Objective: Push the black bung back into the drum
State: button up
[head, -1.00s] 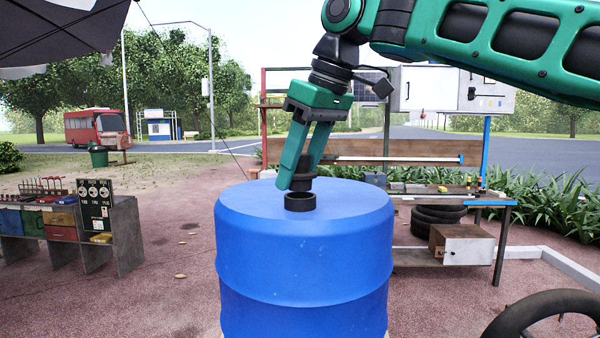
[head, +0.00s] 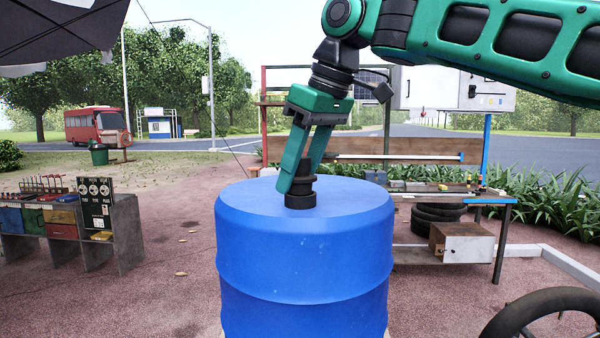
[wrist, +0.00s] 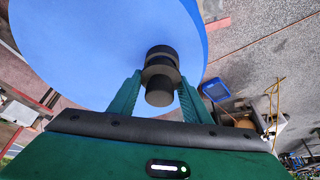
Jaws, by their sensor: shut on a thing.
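The blue drum (head: 305,245) stands upright in front of me, with a short black collar (head: 300,201) around the opening on its top. My gripper (head: 300,185) reaches down from above, tilted, and is shut on the black bung (head: 306,180). The bung is over the collar, and its lower end meets or enters the opening; how deep it sits is hidden by the collar and fingers. In the wrist view the bung (wrist: 160,83) is between the two green fingers, with the blue drum top (wrist: 100,45) behind it.
A workbench (head: 440,195) with small items stands behind the drum at right, with tires (head: 438,215) under it. A shelf unit with coloured bins (head: 60,220) is at left. A wheel (head: 545,315) is at lower right. The drum top around the collar is clear.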

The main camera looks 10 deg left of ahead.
jog(key=shift+r, duration=0.2)
dwell(1.5)
jog(key=shift+f, duration=0.35)
dwell(2.6)
jog(key=shift+r, duration=0.35)
dwell(2.5)
jog(key=o, duration=1.1)
